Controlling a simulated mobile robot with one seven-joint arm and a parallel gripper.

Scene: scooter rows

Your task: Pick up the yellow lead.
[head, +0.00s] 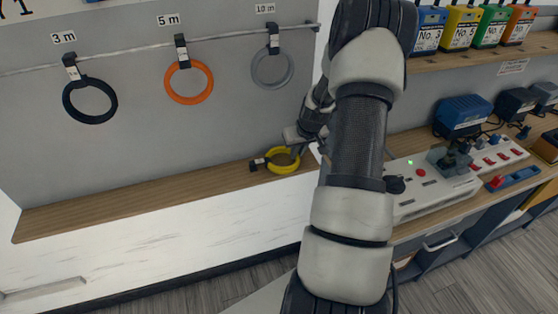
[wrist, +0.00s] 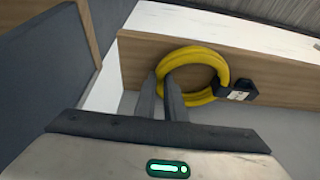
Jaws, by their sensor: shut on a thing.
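The yellow lead (head: 283,160) is a coiled ring with a dark plug end, at the right end of the wooden shelf under the hanging coils. My gripper (head: 299,147) reaches it from the right, partly hidden behind my arm. In the wrist view the yellow lead (wrist: 222,70) shows ahead of the jaws, its black plug with a white label on the right. My gripper (wrist: 172,80) is shut on the left side of the ring, one finger passing in front of the coil. Whether the ring is clear of the shelf I cannot tell.
Black (head: 90,101), orange (head: 189,82) and grey (head: 272,68) coils hang on a rail above the wooden shelf (head: 130,200). The shelf's left part is bare.

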